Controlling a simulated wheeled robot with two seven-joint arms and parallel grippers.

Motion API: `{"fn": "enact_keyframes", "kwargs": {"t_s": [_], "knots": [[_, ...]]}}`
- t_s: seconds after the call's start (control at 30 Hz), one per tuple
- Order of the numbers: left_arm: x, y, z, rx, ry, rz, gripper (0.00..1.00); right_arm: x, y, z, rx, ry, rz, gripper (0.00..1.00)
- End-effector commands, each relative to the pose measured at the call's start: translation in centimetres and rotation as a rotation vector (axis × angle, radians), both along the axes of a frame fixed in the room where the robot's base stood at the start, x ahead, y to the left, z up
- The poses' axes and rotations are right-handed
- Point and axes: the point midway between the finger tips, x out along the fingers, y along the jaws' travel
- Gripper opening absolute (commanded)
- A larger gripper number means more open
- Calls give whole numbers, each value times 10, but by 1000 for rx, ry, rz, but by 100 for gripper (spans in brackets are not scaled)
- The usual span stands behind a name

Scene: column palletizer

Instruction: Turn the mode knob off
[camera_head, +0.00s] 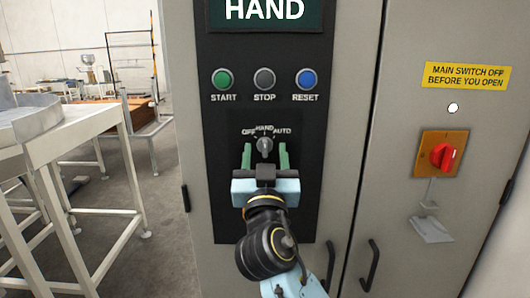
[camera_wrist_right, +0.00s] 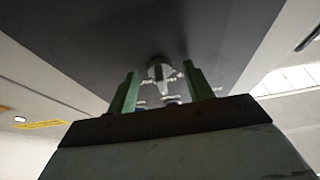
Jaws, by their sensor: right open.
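The mode knob (camera_head: 264,144) is a small grey rotary knob on the black panel, with OFF, HAND and AUTO printed around it. Its pointer looks roughly upright, towards HAND. My right gripper (camera_head: 265,157) is just below and in front of it, with its two green fingers apart, one on each side of the knob. In the right wrist view the open fingers (camera_wrist_right: 160,88) point at the panel and the knob (camera_wrist_right: 160,70) shows between and beyond their tips, touching neither. My left gripper is not in view.
A red main switch (camera_head: 443,157) is on the right door. A light metal table (camera_head: 70,140) stands at left.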

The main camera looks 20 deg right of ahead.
Motion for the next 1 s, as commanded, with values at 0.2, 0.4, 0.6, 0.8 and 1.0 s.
{"fn": "enact_keyframes", "kwargs": {"t_s": [0.2, 0.4, 0.6, 0.8, 1.0], "knots": [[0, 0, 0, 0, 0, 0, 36, 1, 0, 0, -1, 1, 0, 51], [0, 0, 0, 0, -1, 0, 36, 1, 0, 0, -1, 1, 0, 30], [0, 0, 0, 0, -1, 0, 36, 1, 0, 0, -1, 1, 0, 7], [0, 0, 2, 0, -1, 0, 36, 1, 0, 0, -19, 7, -1, 7], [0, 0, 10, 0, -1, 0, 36, 0, -1, 1, -95, 30, 1, 7]]}}
